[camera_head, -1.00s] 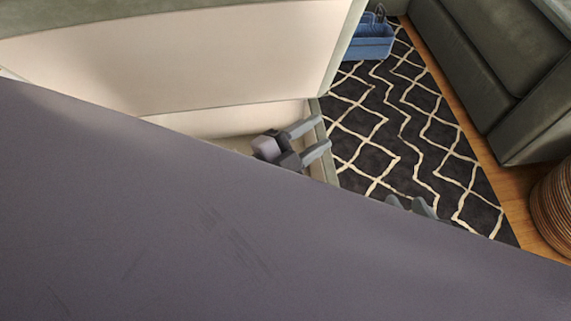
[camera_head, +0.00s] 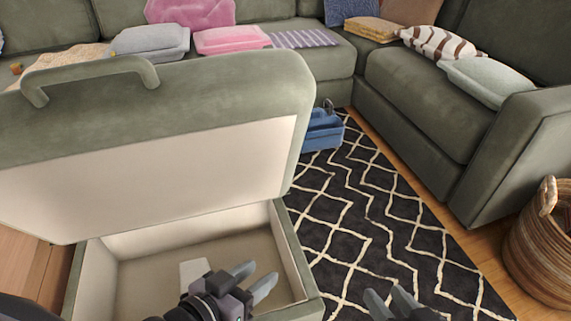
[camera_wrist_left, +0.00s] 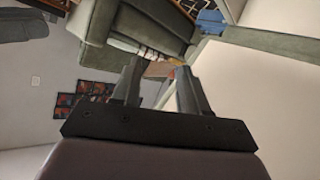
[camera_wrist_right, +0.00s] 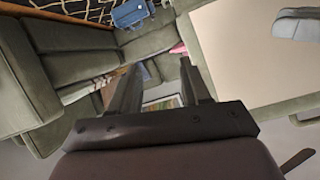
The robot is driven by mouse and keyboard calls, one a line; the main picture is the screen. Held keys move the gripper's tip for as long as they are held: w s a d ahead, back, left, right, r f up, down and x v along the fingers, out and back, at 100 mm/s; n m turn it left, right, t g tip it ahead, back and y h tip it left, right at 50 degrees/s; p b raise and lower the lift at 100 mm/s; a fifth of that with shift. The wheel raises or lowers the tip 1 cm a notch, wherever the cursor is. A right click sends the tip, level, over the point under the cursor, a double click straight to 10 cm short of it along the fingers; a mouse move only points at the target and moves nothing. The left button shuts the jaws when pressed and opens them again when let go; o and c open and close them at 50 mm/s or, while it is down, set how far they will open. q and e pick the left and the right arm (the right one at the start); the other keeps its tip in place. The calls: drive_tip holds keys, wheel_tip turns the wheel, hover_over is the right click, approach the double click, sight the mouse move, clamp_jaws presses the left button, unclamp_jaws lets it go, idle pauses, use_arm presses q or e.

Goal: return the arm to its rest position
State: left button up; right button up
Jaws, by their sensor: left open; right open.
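My left gripper (camera_head: 256,284) is open and empty in the head view, over the right part of the open storage box (camera_head: 290,246) of the green ottoman. Its two fingers also show apart in the left wrist view (camera_wrist_left: 158,85). My right gripper (camera_head: 388,302) is at the bottom edge of the head view, over the patterned rug, to the right of the box. Its fingers are apart with nothing between them in the right wrist view (camera_wrist_right: 160,88). The raised lid (camera_head: 180,165) with its curved handle stands behind the left gripper.
A pale flat item (camera_head: 194,271) lies in the box. A blue caddy (camera_head: 322,132) stands on the rug (camera_head: 400,230). A woven basket (camera_head: 540,250) is at the right. The green sectional (camera_head: 420,105) holds cushions and folded cloths. The rug's middle is clear.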

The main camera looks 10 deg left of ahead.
use_arm(q)
drive_tip(key=s+a+r+y+p, duration=0.1)
drive_tip(key=a+r+p, duration=0.2)
drive_tip(key=p, duration=0.6)
drive_tip(key=s+a+r+g+y+p, duration=0.1)
drive_tip(key=s+a+r+p, duration=0.1)
drive_tip(key=r+p, duration=0.4)
drive_tip(key=s+a+r+y+p, duration=0.1)
drive_tip(key=r+p, duration=0.4)
drive_tip(key=p, duration=0.7)
drive_tip(key=a+y, duration=0.1)
drive_tip(key=a, duration=0.1)
drive_tip(key=shift+s+a+r, duration=0.25)
drive_tip(key=shift+a, duration=0.15)
use_arm(e)
drive_tip(key=s+d+r+h, duration=0.2)
drive_tip(key=d+r, duration=0.2)
drive_tip(key=r, duration=0.3)
drive_tip(key=s+d+r+g+h, duration=0.1)
drive_tip(key=s+d+r, duration=0.1)
drive_tip(key=d+r, duration=0.2)
wheel_tip(320, 180, up, 3)
drive_tip(key=shift+s+d+r+h, duration=0.2)
drive_tip(key=shift+d+h, duration=0.1)
drive_tip(key=shift+h, duration=0.1)
